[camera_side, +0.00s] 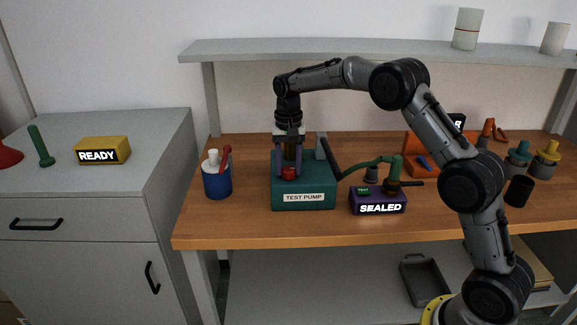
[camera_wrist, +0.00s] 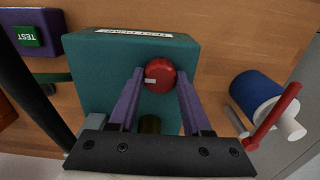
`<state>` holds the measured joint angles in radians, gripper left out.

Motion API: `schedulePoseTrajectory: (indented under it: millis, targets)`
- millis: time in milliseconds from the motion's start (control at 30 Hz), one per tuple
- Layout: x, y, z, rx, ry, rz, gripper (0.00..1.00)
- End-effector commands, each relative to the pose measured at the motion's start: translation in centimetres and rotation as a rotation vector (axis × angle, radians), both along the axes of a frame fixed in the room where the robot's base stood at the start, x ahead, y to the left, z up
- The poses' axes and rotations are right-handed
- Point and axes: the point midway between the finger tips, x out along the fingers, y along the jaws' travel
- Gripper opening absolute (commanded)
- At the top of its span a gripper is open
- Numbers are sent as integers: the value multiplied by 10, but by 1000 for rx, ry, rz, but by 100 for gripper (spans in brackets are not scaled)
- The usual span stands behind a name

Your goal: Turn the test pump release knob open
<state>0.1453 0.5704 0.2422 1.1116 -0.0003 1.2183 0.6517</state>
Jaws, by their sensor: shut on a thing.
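The test pump is a teal box (camera_side: 318,200) with a "TEST PUMP" label on its front, on the wooden bench. Its red release knob (camera_side: 289,173) sits on the top at the left. In the wrist view the round red knob (camera_wrist: 160,75) carries a pale mark pointing to the left. My gripper (camera_side: 289,168) points down over the pump. Its two purple fingers (camera_wrist: 158,85) are closed against the knob from both sides. The knob's underside is hidden.
A purple box (camera_side: 378,202) reading "SEALED" stands right of the pump, linked by a green hose. A dark pump lever (camera_side: 331,160) rises beside my gripper. A shelf (camera_side: 380,50) hangs behind.

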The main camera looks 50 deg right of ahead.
Motion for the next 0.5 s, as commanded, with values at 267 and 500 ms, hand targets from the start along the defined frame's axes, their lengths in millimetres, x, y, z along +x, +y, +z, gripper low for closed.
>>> schedulePoseTrajectory:
  millis: [267, 500]
  targets:
    - [1, 0, 3, -1, -6, -6, 0]
    - [1, 0, 2, -1, -5, -5, 76]
